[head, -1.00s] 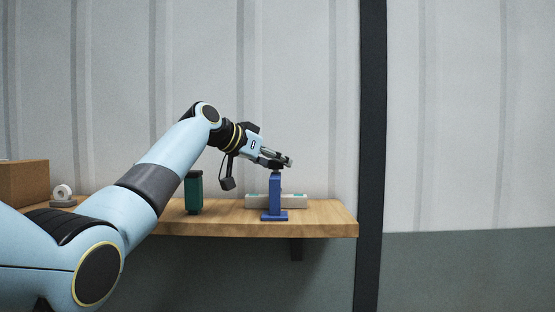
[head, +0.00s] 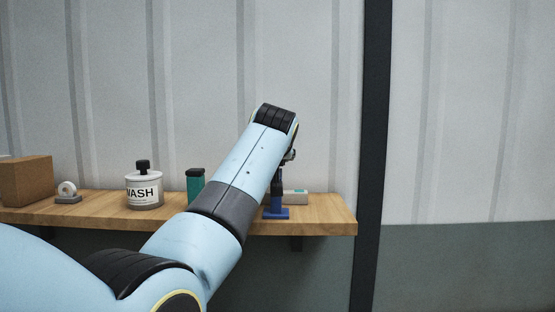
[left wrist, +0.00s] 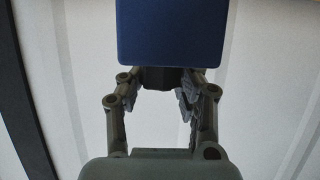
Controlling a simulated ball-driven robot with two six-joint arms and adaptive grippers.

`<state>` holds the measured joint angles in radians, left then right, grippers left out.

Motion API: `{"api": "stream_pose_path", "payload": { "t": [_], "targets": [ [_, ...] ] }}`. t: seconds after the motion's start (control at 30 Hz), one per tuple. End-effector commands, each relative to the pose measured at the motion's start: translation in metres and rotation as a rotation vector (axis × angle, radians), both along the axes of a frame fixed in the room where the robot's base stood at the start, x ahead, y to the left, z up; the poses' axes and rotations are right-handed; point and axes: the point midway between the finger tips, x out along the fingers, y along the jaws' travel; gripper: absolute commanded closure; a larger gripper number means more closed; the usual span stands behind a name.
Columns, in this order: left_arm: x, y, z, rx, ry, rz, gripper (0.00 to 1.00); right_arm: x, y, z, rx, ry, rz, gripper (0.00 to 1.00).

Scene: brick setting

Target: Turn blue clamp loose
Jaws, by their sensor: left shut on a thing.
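The blue clamp (head: 276,212) stands upright on the wooden shelf near its right end. Its foot shows in the head view, and my left arm covers part of its upper body. In the left wrist view its blue body (left wrist: 172,30) fills the top, with a dark knob (left wrist: 162,79) beside it. My left gripper (left wrist: 159,92) has its fingers on either side of the knob and is shut on it. In the head view my forearm hides most of this gripper. My right gripper is not in view.
On the shelf (head: 330,220) stand a cardboard box (head: 27,181), a small white roll on a grey base (head: 67,192), a WASH bottle (head: 144,188) and a green canister (head: 195,184). A pale block (head: 296,197) lies behind the clamp. A dark post (head: 371,150) rises right of the shelf.

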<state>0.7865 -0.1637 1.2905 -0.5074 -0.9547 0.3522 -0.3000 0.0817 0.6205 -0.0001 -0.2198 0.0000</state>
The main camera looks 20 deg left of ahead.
Motion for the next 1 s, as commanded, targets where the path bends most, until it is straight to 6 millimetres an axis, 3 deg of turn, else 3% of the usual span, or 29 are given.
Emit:
{"api": "stream_pose_path", "payload": {
  "t": [0.33,1.0],
  "targets": [
    [0.0,-0.001,-0.003,-0.004,0.002,0.169,1.0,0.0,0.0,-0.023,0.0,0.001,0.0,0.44],
    [-0.001,0.0,-0.002,-0.006,0.004,0.212,1.0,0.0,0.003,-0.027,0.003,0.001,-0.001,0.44]
  ]
}}
